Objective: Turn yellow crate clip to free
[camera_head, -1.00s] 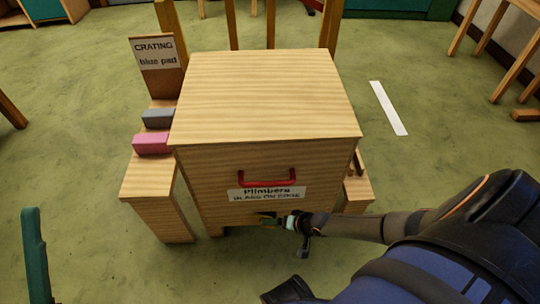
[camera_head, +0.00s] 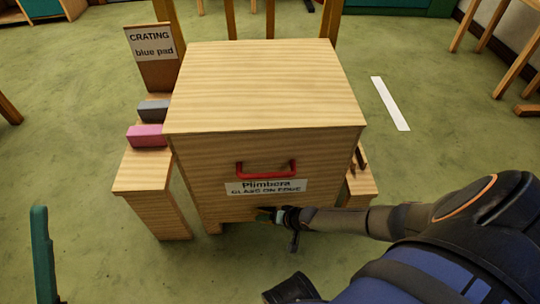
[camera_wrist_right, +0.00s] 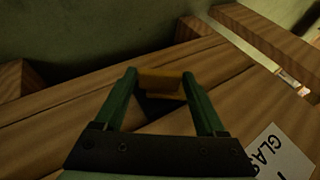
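The wooden crate (camera_head: 230,155) stands in the middle of the head view, with a red handle (camera_head: 266,170) and a "Plimbera, glass on edge" label (camera_head: 265,187) on its front. My right gripper (camera_head: 268,214) is at the lower front of the crate, below the label. In the right wrist view the yellow clip (camera_wrist_right: 161,84) lies between the two green fingertips of this gripper. Its ends meet both fingers, and it sits at an angle to the crate's boards. In the head view the clip is mostly hidden. One green finger, apparently of my left gripper (camera_head: 43,252), shows at lower left.
A wooden side stand (camera_head: 155,185) left of the crate carries a pink block (camera_head: 147,136), a grey block (camera_head: 153,110) and a "CRATING blue pad" sign (camera_head: 151,43). Another stand (camera_head: 359,185) is at right. A white strip (camera_head: 390,103) lies on open green floor.

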